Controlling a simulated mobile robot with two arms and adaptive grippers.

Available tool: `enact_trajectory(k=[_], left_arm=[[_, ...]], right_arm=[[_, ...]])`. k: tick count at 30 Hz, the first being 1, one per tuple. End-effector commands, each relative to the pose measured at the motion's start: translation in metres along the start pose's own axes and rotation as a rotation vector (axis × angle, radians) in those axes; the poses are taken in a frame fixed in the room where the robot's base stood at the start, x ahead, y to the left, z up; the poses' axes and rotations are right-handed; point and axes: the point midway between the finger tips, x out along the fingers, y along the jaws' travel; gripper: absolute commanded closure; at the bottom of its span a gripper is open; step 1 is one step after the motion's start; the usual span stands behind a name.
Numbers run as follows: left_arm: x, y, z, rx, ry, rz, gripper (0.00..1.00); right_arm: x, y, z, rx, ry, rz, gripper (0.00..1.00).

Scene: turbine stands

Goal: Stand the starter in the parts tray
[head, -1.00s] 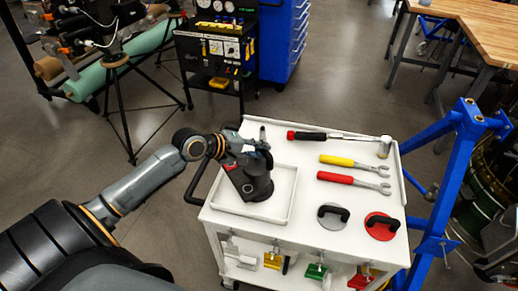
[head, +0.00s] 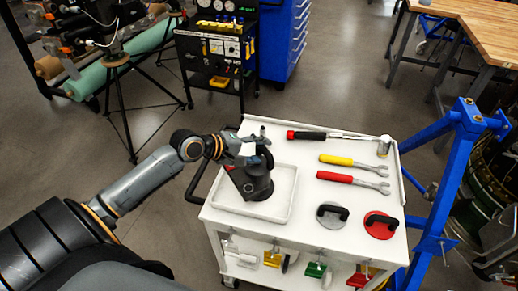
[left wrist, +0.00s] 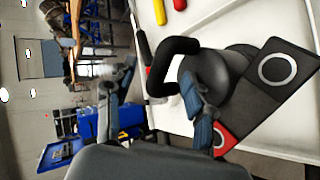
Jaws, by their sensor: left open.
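The starter (head: 257,186), a dark grey round body with a black side block and a red patch, stands upright in the shallow white parts tray (head: 287,205). In the left wrist view the starter (left wrist: 222,75) shows close up, with a black curved loop and ring marks on the block. My left gripper (head: 262,151) is open at the starter's top; it also shows in the left wrist view (left wrist: 155,93). One finger is near the starter's body; I cannot tell whether it touches. My right gripper is not in view.
The white trolley (head: 303,240) also carries a hammer (head: 335,135), a yellow wrench (head: 350,161), a red wrench (head: 350,180), and grey (head: 332,216) and red (head: 381,225) discs with black handles. A blue frame (head: 450,180) stands at its right.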

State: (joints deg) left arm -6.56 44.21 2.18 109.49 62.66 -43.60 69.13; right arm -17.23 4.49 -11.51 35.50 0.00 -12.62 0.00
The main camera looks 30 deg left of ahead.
Motion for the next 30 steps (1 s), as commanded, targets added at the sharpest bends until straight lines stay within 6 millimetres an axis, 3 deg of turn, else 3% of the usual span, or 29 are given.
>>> enact_trajectory(k=[1,18,30], left_arm=[[-0.007,0.003,0.0,0.0,0.0,-0.002,0.46],[-0.053,0.003,0.0,0.001,0.0,-0.001,0.46],[-0.063,0.002,0.0,0.002,0.001,0.002,0.46]], right_arm=[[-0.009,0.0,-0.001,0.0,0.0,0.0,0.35],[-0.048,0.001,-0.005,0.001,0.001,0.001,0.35],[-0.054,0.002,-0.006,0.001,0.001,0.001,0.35]])
